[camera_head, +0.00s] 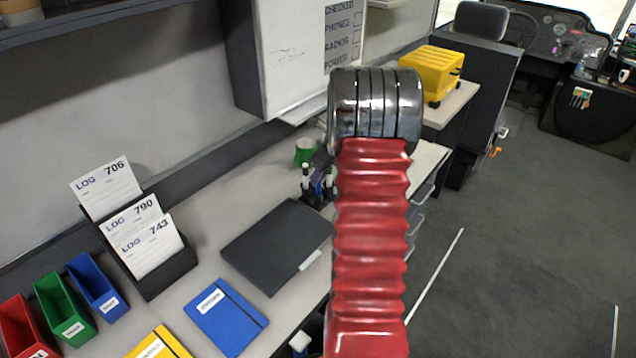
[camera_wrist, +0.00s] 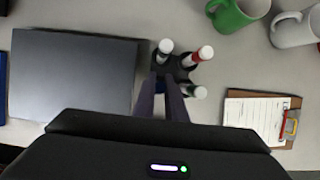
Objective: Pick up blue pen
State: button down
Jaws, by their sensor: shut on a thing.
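My gripper (camera_wrist: 161,80) reaches into the dark pen holder (camera_wrist: 178,68) in the wrist view, its two dark fingers close together. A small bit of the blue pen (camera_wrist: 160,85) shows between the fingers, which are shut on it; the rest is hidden. The other pens stand in the holder: a white-capped one with a dark body (camera_wrist: 165,46), a red one with a white cap (camera_wrist: 205,53) and another white-capped one (camera_wrist: 200,92). In the head view the holder (camera_head: 314,196) is partly hidden behind my arm.
A dark closed laptop-like slab (camera_wrist: 72,75) lies left of the holder. A green mug (camera_wrist: 232,14), a white mug (camera_wrist: 296,28) and a clipboard (camera_wrist: 255,112) are to the right. The head view shows a blue binder (camera_head: 228,318) and a yellow case (camera_head: 430,72).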

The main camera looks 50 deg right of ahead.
notch_tip(320, 180, up, 10)
jog(key=shift+r, duration=0.1)
dwell(0.4)
dwell(0.5)
